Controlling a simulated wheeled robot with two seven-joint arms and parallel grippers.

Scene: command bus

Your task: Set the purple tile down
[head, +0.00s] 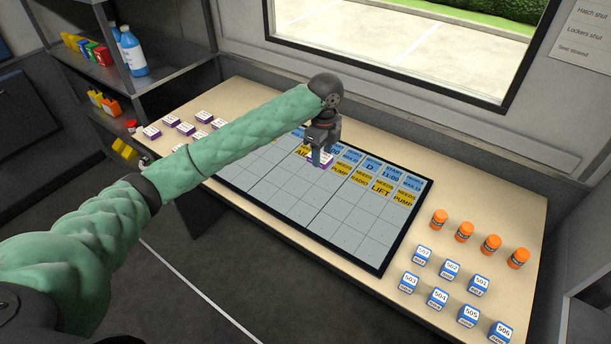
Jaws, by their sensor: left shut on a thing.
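The purple tile (319,159), with a white label on top, is in my left gripper (321,152). The gripper points down over the upper part of the gridded board (335,232), near the blue and yellow header cells. The gripper is shut on the tile. I cannot tell whether the tile touches the board. My left forearm hides the board's left part and some of its header cells. My right gripper does not show.
Several other purple tiles (152,132) sit at the table's left end. Orange-capped cylinders (464,232) and blue blocks (437,298) stand at the right end. A shelf (150,85) with bottles is at the left. The board's lower grid cells are clear.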

